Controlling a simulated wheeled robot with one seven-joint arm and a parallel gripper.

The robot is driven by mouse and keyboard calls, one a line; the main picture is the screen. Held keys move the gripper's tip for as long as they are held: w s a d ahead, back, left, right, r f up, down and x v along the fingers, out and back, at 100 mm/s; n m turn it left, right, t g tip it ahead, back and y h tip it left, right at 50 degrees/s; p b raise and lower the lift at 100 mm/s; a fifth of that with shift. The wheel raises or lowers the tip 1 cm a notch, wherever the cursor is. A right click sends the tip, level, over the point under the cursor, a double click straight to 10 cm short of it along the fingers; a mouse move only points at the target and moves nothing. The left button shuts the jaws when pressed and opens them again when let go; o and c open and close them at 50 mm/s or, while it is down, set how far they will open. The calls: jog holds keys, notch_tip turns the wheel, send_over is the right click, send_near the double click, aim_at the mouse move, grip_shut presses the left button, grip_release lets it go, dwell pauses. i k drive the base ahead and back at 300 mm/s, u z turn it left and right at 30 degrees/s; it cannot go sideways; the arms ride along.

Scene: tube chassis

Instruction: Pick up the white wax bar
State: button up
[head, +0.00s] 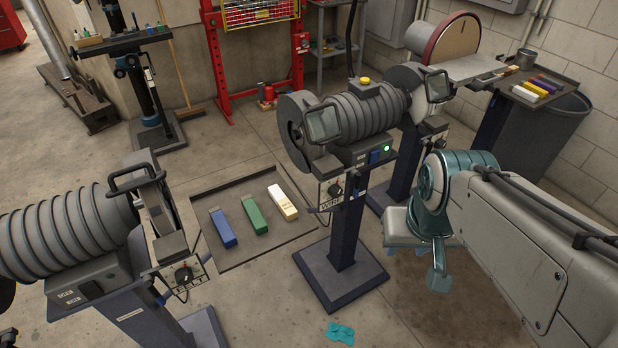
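A white bar with a cream side and faint markings (282,200) lies on a dark rectangular mat (265,252) on the floor, to the right of a green bar (254,217) and a blue bar (222,228). Another, smaller white bar (525,94) lies at the front of a row of coloured bars on a dark tray (557,84) at upper right. The picture does not show which of the two is wax. My gripper (437,279) hangs at the end of my arm, right of the middle grinder stand and apart from both white bars. Its fingers are not clear.
A grinder on a post (350,115) stands between my gripper and the mat. Another grinder (75,235) fills the left foreground. A disc sander (450,45) and a dark bin (555,130) stand near the tray. A teal rag (340,332) lies on the front floor.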

aim_at(287, 207)
jog(key=z, duration=0.4)
jog(key=k, duration=0.9)
jog(key=u, duration=0.45)
jog(key=i, duration=0.7)
jog(key=u, duration=0.65)
jog(key=i, duration=0.8)
jog(key=z, duration=0.25)
